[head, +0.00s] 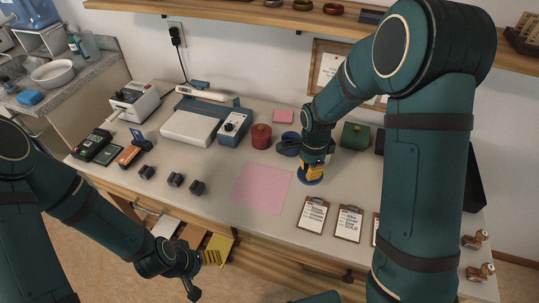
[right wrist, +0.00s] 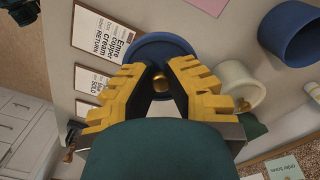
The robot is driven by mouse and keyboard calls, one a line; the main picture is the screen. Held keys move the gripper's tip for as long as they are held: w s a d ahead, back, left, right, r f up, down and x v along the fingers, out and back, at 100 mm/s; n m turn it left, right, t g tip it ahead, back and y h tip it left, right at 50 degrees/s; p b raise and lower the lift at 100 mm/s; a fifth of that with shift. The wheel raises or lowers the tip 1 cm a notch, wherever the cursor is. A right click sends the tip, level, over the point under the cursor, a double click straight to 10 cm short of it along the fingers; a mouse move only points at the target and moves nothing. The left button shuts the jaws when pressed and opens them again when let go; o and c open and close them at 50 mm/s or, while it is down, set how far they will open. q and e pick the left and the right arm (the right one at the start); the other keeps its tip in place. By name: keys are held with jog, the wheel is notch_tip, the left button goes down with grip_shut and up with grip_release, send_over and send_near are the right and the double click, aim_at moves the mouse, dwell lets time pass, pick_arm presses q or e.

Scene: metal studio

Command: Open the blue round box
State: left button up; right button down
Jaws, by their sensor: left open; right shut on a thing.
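The blue round box (head: 289,144) stands on the table left of my right forearm, and it also shows in the right wrist view (right wrist: 291,32) with its top open. Its blue lid (head: 309,182) is apart from it, nearer the table's front. In the right wrist view the lid (right wrist: 150,49) has a brass knob (right wrist: 161,82) between my fingertips. My right gripper (head: 315,172) is shut on the lid's knob, low over the table; I cannot tell whether the lid touches the surface. My left gripper (head: 205,272) is open and empty in front of the table edge.
A red round box (head: 261,136) stands left of the blue one; a green box (head: 356,135) is to the right. A cream round container (right wrist: 235,84) is near the lid. A pink sheet (head: 262,187) and clipboards (head: 313,215) lie at the front.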

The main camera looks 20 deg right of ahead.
jog(key=d+m, duration=0.1)
jog(key=m, duration=0.2)
jog(key=w+d+m, duration=0.1)
jog(key=m, duration=0.1)
jog(key=w+d+m, duration=0.1)
jog(key=m, duration=0.2)
jog(key=shift+w+r+m, duration=0.15)
jog(key=shift+r+m, duration=0.15)
jog(key=shift+r, duration=0.05)
jog(key=f+m+b, duration=0.1)
jog(key=f, duration=0.2)
jog(key=w+d+f+m+b, duration=0.1)
jog(key=f+m, duration=0.1)
jog(key=f, duration=0.1)
jog(key=f+m+b, duration=0.1)
jog(key=f+b, duration=0.1)
jog(key=f, duration=0.1)
jog(key=shift+w+d+f+m+t, duration=0.2)
jog(key=shift+d+m+t, duration=0.1)
jog(key=shift+d+m, duration=0.1)
jog(key=shift+s+a+r, duration=0.1)
jog(key=c, duration=1.1)
grip_release()
jog(key=shift+c, duration=0.2)
notch_tip(320, 180, up, 12)
jog(key=p, duration=0.3)
jog(key=shift+s+p, duration=0.15)
jog(key=shift+p, duration=0.15)
